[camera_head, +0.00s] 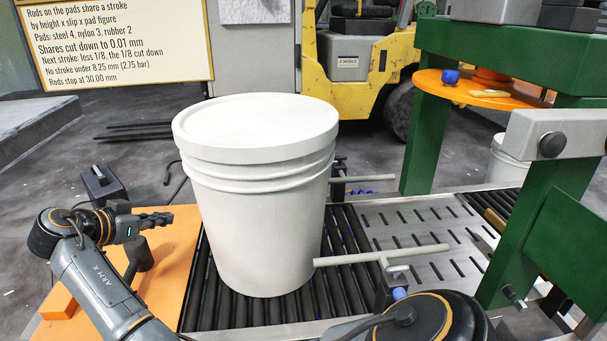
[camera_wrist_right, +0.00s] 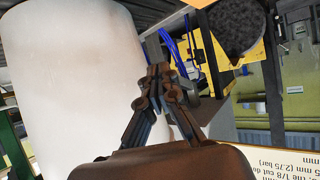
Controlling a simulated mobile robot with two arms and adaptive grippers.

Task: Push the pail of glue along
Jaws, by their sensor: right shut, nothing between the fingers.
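The white lidded pail (camera_head: 262,180) stands upright on the black rollers (camera_head: 258,310) of a conveyor. My right gripper (camera_head: 170,218) is left of the pail, above the orange board, with its fingers shut and empty. A small gap shows between its tips and the pail's side in the head view. In the right wrist view the pail (camera_wrist_right: 75,85) fills the left side, and the shut fingers (camera_wrist_right: 155,65) overlap its edge; I cannot tell contact there. My left gripper is not in view.
A slotted metal plate (camera_head: 425,232) continues right of the rollers toward a green press frame (camera_head: 425,140). Grey bars (camera_head: 380,256) stick out beside the pail. Another white pail (camera_head: 507,165) stands beyond the press. An orange board (camera_head: 172,270) lies left. A sign (camera_head: 115,40) and yellow forklift (camera_head: 345,60) are behind.

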